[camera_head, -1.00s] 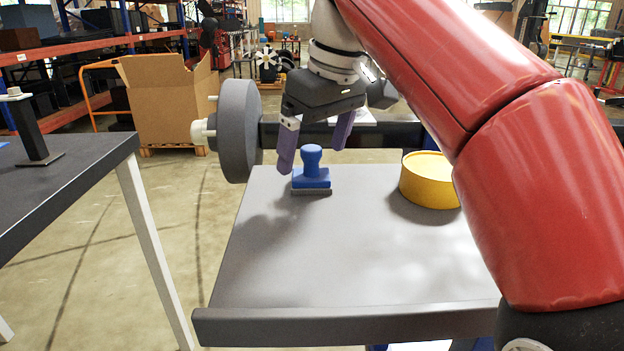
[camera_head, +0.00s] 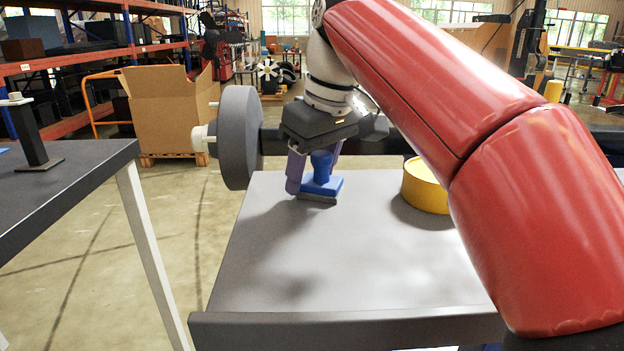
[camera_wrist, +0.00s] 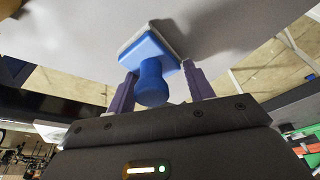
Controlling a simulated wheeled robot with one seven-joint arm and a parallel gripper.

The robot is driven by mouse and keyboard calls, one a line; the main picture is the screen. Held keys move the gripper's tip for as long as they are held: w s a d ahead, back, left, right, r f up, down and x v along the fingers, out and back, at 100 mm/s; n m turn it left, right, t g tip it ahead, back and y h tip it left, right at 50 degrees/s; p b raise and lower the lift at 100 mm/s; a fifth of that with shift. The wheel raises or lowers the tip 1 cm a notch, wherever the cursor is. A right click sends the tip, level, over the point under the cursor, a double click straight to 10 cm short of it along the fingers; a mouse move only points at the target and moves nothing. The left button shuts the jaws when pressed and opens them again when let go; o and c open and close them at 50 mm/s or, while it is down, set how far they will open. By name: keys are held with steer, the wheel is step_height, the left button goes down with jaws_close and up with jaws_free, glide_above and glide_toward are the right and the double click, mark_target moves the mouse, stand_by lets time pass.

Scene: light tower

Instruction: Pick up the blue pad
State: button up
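The blue pad (camera_head: 323,186) stands upright on the grey tabletop near its far left corner. It has a round knob on a square blue base with a grey underside. It also shows in the wrist view (camera_wrist: 153,82), where its knob points towards my gripper. My gripper (camera_head: 314,178) is lowered over it, with a purple finger on each side of the knob. In the wrist view my gripper (camera_wrist: 160,75) is open. The left finger is close to the knob, and a gap shows at the right finger. The far finger is partly hidden in the head view.
A yellow round container (camera_head: 426,187) stands right of the pad on the grey table (camera_head: 330,265). A grey disc (camera_head: 239,137) on a bar stands just beyond the table's far left corner. A dark table (camera_head: 60,180) is at left. The front of the grey tabletop is clear.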

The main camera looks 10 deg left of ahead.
steer(key=shift+r, duration=0.15)
steer(key=shift+c, duration=0.2)
step_height(320, 180, up, 10)
steer(key=p, duration=0.5)
steer(key=shift+c, duration=1.1)
steer(key=o, duration=0.6)
steer(key=c, duration=0.3)
